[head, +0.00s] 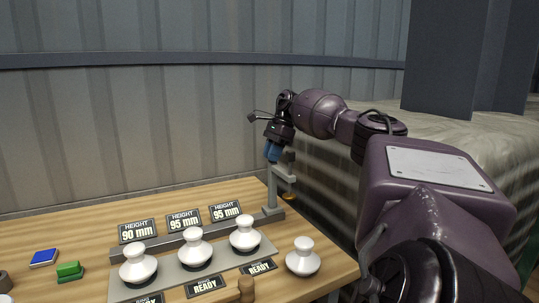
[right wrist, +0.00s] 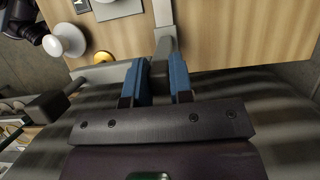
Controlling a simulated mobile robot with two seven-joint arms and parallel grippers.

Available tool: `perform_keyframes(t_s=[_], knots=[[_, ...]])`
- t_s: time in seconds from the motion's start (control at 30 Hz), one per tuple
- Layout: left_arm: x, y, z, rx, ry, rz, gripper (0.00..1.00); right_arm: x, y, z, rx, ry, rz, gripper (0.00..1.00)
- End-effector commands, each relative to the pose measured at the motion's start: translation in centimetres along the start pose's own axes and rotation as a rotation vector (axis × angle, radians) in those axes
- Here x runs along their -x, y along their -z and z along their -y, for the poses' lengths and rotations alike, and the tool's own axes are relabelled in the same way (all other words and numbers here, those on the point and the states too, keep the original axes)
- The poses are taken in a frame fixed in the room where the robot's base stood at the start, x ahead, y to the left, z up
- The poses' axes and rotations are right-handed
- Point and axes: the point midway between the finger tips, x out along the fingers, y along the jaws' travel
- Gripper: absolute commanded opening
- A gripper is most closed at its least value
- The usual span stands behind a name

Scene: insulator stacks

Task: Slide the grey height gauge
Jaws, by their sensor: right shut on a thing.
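The grey height gauge (head: 272,196) stands upright at the right end of a grey rail, near the table's right edge in the head view. My right gripper (head: 272,152) is at the top of the gauge and is shut on it. In the right wrist view, the blue fingers of my right gripper (right wrist: 160,82) lie on both sides of the grey gauge (right wrist: 164,48). The fingers hide part of the gauge's top. Several white insulators stand in a row on a grey tray (head: 166,281) in front of the rail. My left gripper is not in view.
Another white insulator (head: 303,257) stands right of the tray. Height signs (head: 183,220) stand behind the row, reading 90 mm, 95 mm and 95 mm. A wooden-coloured knob (head: 246,288) is at the front. A green block (head: 69,271) and a blue-topped block (head: 44,258) lie at left.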

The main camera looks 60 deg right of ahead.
Motion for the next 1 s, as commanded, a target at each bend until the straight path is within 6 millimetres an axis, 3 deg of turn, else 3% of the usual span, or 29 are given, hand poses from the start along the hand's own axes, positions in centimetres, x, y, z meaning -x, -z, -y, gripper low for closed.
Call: perform_keyframes(t_s=[0.07, 0.1, 0.23, 0.63, 1.0], knots=[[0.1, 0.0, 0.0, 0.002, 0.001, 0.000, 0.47, 0.4, 0.2, 0.0, -0.002, 0.008, -0.006, 0.00], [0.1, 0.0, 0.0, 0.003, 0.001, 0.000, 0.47, 0.5, 0.2, 0.0, -0.002, 0.009, -0.006, 0.26], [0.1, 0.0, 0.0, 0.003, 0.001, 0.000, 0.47, 0.3, 0.2, 0.0, -0.002, 0.007, -0.005, 0.46], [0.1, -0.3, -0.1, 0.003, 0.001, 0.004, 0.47, 0.7, 0.1, 0.1, -0.002, 0.005, -0.004, 0.47], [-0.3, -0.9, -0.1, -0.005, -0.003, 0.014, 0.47, 5.2, 0.1, 0.1, -0.002, 0.006, -0.003, 0.47]])
